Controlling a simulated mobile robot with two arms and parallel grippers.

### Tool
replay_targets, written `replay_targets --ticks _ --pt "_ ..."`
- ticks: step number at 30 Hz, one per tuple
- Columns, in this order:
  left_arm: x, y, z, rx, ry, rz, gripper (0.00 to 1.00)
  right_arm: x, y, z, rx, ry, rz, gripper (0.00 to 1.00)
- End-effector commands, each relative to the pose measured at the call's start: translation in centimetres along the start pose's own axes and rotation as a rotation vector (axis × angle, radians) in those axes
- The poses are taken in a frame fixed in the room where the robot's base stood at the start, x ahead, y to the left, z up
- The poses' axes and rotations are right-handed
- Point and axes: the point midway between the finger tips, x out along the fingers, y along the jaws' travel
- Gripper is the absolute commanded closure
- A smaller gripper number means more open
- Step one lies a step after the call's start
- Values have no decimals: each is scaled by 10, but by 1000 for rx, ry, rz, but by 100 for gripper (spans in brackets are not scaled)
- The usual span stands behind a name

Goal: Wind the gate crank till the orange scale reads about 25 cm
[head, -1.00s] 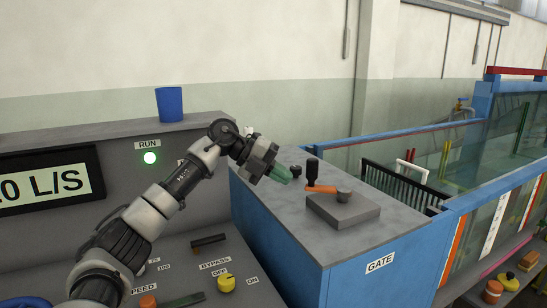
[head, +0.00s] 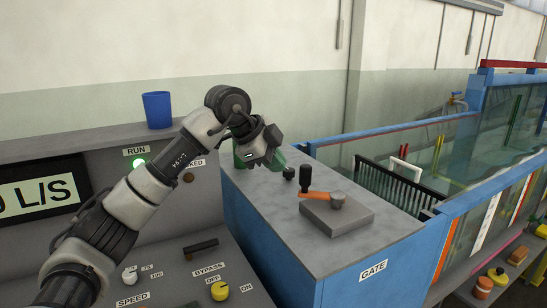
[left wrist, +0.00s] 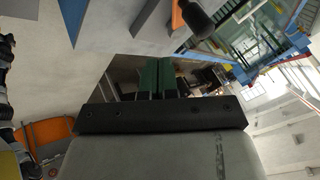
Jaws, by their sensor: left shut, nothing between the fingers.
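The gate crank has an orange arm (head: 314,195) and an upright black handle (head: 306,177). It sits on a grey block (head: 338,218) atop the blue gate cabinet (head: 373,288). The handle is at the arm's left end, the hub at its right. My left gripper (head: 279,160) has green fingers and hangs left of and behind the handle, apart from it. In the left wrist view its fingers (left wrist: 157,76) are together and empty; the black handle (left wrist: 195,18) shows above them. An orange strip (head: 450,242) on the flume glass may be the scale; its reading is illegible. My right gripper is out of view.
A blue cup (head: 157,110) stands on the console. Its panel has a yellow bypass knob (head: 219,290). The glass flume (head: 480,215) runs along the right. The cabinet top's front is clear.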

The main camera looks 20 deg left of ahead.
Motion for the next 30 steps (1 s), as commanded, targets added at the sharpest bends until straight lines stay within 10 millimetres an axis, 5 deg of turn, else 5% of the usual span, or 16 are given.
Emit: replay_targets --ticks 10,18,30 --pt "74 -2 -1 -1 1 4 100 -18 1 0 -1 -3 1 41" --pt "86 -30 -1 0 2 1 100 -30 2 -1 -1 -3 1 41" --pt "90 -35 0 1 1 1 100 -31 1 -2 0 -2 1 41"
